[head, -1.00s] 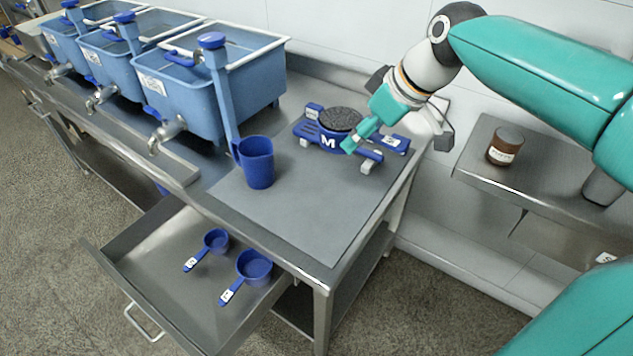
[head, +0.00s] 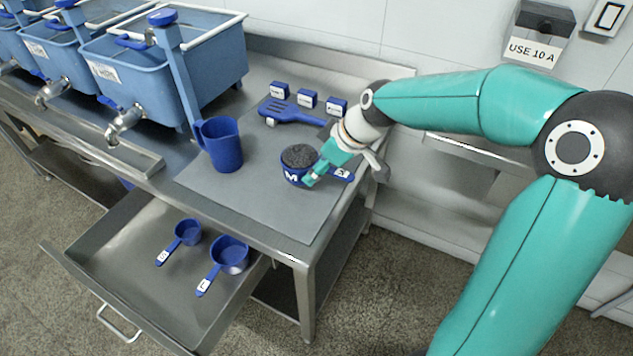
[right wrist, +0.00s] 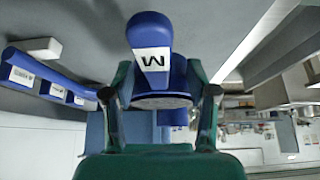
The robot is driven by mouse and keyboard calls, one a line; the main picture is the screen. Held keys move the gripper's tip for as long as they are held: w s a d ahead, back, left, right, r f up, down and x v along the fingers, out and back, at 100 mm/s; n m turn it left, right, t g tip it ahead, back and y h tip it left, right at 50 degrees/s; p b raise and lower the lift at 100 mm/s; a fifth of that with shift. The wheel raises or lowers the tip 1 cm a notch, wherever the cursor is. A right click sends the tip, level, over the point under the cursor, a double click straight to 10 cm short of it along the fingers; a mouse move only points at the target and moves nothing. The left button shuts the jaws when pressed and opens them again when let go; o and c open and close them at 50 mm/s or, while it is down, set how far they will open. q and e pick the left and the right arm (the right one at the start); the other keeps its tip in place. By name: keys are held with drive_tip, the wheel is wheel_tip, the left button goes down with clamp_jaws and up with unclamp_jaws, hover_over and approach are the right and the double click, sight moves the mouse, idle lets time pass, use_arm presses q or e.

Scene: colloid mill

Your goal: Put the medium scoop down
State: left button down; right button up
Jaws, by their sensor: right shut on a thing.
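The blue medium scoop (head: 292,180), marked M and heaped with dark grains, is at the right part of the grey mat (head: 250,215) on the steel table. My right gripper (head: 316,174) is shut on it from the right. The cup looks level, and I cannot tell whether it touches the mat. In the right wrist view the scoop's handle with its M label (right wrist: 150,45) stands between the two fingers (right wrist: 160,105). My left gripper is not in view.
A blue jug (head: 221,148) stands on the mat's left part. A blue slotted turner (head: 290,112) and small labelled blue blocks (head: 307,98) lie behind. The open drawer (head: 130,255) holds the small scoop (head: 187,232) and large scoop (head: 230,254). Blue tanks (head: 150,85) stand left.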

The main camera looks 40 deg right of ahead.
sight(346, 176)
drive_tip(key=shift+f, duration=2)
drive_tip(key=shift+b, duration=0.3)
drive_tip(key=shift+f, duration=0.15)
drive_tip(key=o, duration=1.4)
drive_tip(key=shift+s+d+r, duration=0.1)
drive_tip(key=shift+s+r, duration=0.1)
drive_tip(key=shift+r, duration=0.35)
drive_tip(key=v, duration=1.1)
drive_tip(key=shift+s+p, duration=0.1)
drive_tip(key=shift+p, duration=0.25)
